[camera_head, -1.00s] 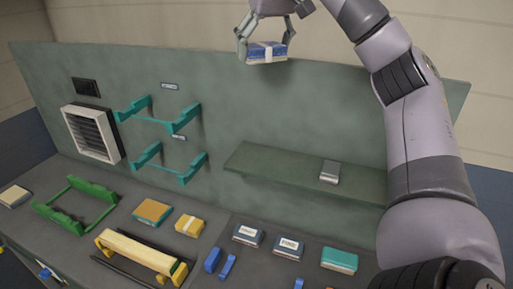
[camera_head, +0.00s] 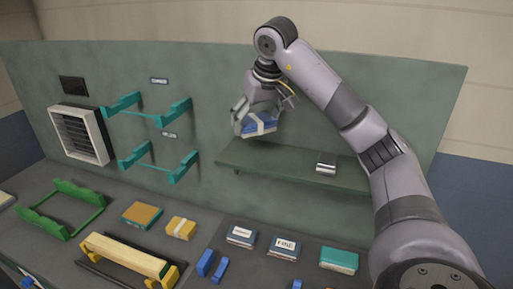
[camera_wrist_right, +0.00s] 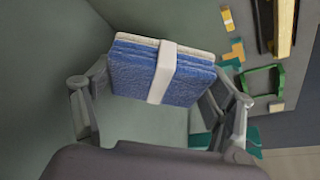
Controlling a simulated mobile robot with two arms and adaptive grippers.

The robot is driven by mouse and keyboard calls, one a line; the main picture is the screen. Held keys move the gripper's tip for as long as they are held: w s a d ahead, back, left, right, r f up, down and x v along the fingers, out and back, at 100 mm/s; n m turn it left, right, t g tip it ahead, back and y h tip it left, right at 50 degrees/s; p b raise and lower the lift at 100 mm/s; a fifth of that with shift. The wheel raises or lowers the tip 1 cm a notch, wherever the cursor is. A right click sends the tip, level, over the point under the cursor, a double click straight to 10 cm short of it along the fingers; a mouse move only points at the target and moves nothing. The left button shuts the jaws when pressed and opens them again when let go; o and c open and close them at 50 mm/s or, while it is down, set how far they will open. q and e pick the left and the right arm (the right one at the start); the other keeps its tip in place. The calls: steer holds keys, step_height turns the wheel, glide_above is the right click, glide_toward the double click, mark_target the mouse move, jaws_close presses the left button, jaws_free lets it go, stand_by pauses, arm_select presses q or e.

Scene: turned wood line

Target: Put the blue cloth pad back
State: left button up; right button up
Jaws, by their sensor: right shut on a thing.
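The blue cloth pad (camera_head: 262,125) is a blue layered stack with a white band around it. My right gripper (camera_head: 256,118) is shut on it and holds it in the air just above the left end of the green wall shelf (camera_head: 290,163), in front of the green back panel. In the right wrist view the pad (camera_wrist_right: 190,82) sits tilted between the two fingers of the gripper (camera_wrist_right: 160,95), band across its middle. My left gripper is not in view.
A small grey block (camera_head: 326,163) stands on the shelf's right part. Two teal wall brackets (camera_head: 150,112) hang left of the shelf. Below lie dark boxes (camera_head: 284,247), a teal box (camera_head: 339,260), a yellow banded pad (camera_head: 181,228) and a green frame (camera_head: 62,210). The shelf's left part is clear.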

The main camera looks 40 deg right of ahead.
mark_target(261, 125)
steer(key=shift+f+p, duration=0.35)
steer(key=shift+f, duration=3)
steer(key=shift+f, duration=0.1)
steer(key=o, duration=1.1)
steer(key=v, duration=1.1)
steer(key=shift+w, duration=0.15)
steer(key=shift+s+r, duration=0.35)
steer(key=shift+r, duration=0.25)
steer(key=shift+a, duration=0.1)
